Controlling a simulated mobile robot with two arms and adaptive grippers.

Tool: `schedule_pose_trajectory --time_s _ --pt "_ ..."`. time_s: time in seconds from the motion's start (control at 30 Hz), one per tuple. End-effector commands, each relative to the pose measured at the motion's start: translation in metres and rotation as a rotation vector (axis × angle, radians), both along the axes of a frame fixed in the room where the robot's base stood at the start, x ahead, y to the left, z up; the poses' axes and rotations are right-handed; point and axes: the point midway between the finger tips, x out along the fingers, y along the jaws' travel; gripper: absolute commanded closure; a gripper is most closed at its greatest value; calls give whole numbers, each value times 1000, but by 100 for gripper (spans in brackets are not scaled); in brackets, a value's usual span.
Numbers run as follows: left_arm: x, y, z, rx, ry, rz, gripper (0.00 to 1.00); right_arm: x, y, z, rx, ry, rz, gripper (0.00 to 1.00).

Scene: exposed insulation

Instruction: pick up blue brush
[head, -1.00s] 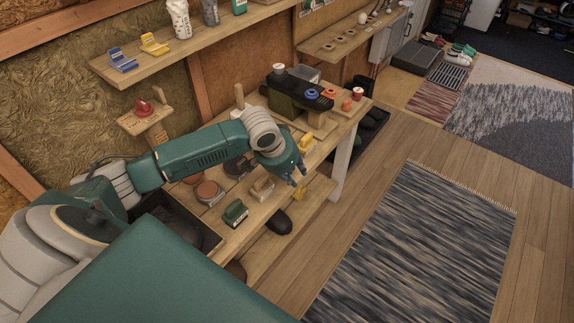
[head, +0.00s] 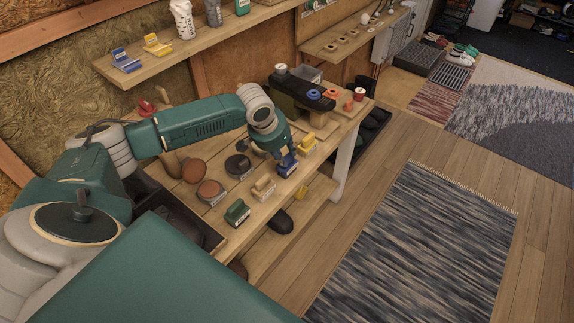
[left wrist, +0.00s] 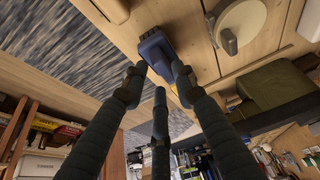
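The blue brush (head: 288,167) is on the workbench (head: 225,213), close to its front edge. It also shows in the left wrist view (left wrist: 156,47), just beyond the fingertips. My left gripper (head: 284,154) is directly over it, pointing down. In the left wrist view its fingers (left wrist: 158,82) are spread, with the brush's near end between or just past the tips. I cannot tell whether a finger touches it. The gripper partly hides the brush in the head view. My right gripper is not in view.
A yellow brush (head: 306,144) is close behind the blue one. A beige brush (head: 264,188) and a green brush (head: 237,212) lie nearer along the front edge. An upper shelf (head: 230,30) overhangs the back. The floor by the striped rug (head: 420,240) is free.

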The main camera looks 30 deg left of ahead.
Motion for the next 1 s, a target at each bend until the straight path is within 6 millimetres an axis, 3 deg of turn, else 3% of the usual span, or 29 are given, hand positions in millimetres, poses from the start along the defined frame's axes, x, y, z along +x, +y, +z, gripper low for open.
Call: schedule_pose_trajectory --time_s 0.2,0.43,0.6,1.0 --pt "10 -1 -22 0 -1 -1 72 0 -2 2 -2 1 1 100" --pt "10 -1 -24 2 -1 -1 72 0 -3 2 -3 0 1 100" --pt "10 -1 -24 1 -1 -1 100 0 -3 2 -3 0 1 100" --pt "11 -1 -21 0 -3 -1 100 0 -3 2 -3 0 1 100"
